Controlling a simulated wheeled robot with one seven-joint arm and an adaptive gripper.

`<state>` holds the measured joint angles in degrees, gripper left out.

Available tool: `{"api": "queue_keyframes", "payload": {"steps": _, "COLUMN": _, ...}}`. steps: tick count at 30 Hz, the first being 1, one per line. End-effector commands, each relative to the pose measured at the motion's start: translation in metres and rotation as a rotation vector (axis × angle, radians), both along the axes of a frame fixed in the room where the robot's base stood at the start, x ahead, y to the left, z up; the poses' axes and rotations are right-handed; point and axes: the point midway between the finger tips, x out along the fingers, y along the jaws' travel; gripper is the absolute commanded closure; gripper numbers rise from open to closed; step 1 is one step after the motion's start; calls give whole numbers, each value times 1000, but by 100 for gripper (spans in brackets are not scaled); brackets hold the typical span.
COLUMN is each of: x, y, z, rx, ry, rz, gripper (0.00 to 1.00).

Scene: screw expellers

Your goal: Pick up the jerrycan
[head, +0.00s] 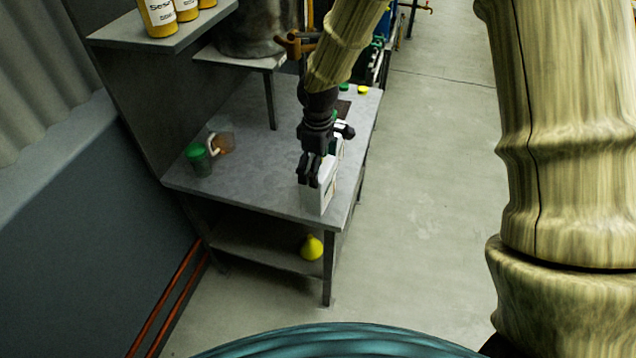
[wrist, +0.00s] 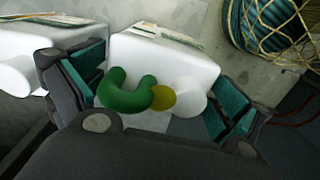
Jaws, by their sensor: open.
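A white jerrycan (head: 317,198) stands upright near the front corner of the grey metal table. In the wrist view the white jerrycan (wrist: 170,62) shows a green curved handle (wrist: 128,95) and a small yellow part beside it. My gripper (head: 316,166) is over the top of this jerrycan, pointing down. In the wrist view my gripper (wrist: 158,92) is open, with one teal-padded finger on each side of the green handle. I cannot tell whether the fingers touch the can. A second white container with a label (wrist: 45,45) stands left of it in the wrist view.
The table (head: 250,180) also bears a green-lidded jar (head: 198,160) and a clear jug (head: 220,135) at left. A yellow funnel-like object (head: 312,248) sits on the lower shelf. Yellow bottles (head: 158,17) stand on an upper shelf. The floor right of the table is clear.

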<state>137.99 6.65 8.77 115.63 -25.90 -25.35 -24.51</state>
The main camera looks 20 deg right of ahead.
Motion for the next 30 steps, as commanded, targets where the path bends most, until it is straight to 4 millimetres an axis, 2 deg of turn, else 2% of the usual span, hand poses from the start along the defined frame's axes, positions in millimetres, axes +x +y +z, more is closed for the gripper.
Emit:
{"api": "queue_keyframes", "payload": {"steps": 2, "x": 0, "y": 0, "z": 0, "rx": 0, "ry": 0, "rz": 0, "gripper": 4}}
{"api": "queue_keyframes", "payload": {"steps": 14, "x": 0, "y": 0, "z": 0, "rx": 0, "ry": 0, "rz": 0, "gripper": 76}}
{"api": "queue_keyframes", "payload": {"steps": 23, "x": 1, "y": 0, "z": 2, "rx": 0, "ry": -1, "rz": 0, "gripper": 78}}
{"api": "queue_keyframes", "payload": {"steps": 30, "x": 1, "y": 0, "z": 17, "rx": 0, "ry": -3, "rz": 0, "gripper": 78}}
